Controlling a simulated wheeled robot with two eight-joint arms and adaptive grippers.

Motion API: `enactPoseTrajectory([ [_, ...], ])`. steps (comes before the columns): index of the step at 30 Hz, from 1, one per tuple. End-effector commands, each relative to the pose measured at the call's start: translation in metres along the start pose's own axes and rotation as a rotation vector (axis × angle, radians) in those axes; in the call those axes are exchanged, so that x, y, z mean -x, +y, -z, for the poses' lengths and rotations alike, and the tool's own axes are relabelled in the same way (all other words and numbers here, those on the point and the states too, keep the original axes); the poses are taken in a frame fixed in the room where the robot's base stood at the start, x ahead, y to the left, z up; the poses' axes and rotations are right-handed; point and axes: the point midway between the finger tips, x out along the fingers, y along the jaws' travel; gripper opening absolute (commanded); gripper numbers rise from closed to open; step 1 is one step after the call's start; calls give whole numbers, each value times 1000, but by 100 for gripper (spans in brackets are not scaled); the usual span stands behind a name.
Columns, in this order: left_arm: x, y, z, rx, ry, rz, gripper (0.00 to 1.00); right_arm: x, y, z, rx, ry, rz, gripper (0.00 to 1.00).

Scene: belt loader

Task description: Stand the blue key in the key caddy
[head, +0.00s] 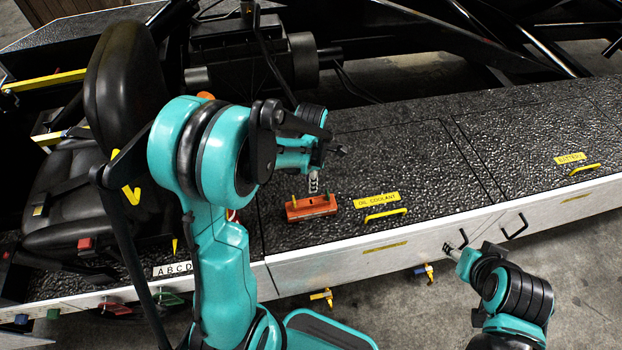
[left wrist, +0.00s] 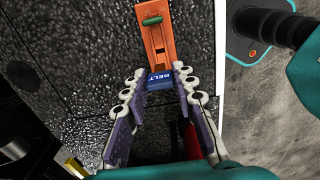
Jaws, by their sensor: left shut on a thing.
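The orange key caddy (head: 311,207) sits on the black textured deck, left of the OIL COOLANT label. It also shows at the top of the left wrist view (left wrist: 157,48), with a green oval piece (left wrist: 151,20) on it. My left gripper (head: 315,184) is just above the caddy in the head view. In the left wrist view its fingers (left wrist: 160,88) are closed on the blue key (left wrist: 159,79), marked BELT, at the caddy's near end. Whether the key touches the caddy is unclear. My right gripper (head: 454,250) is beside the white front panel, its jaws too small to judge.
A yellow handle (head: 385,214) and the OIL COOLANT label (head: 376,200) are right of the caddy. A black seat (head: 68,195) stands at the left. Coloured levers, such as a yellow one (head: 322,297), stick out below the white panel (head: 360,250). The deck farther right is mostly clear.

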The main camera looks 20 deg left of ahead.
Motion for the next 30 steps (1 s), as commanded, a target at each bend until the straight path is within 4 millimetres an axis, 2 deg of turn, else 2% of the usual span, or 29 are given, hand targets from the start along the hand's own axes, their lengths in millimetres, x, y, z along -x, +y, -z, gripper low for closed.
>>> enactPoseTrajectory([
  [8, -8, 0, 0, -1, 0, 1, 7, -8, 0, -6, 0, 0, 0, 50],
  [22, -52, 0, 0, -1, 0, 1, 7, -39, 0, -28, 0, 0, 0, 50],
  [30, -58, 0, 0, -1, 0, 1, 7, -43, 0, -31, 0, 0, 0, 50],
])
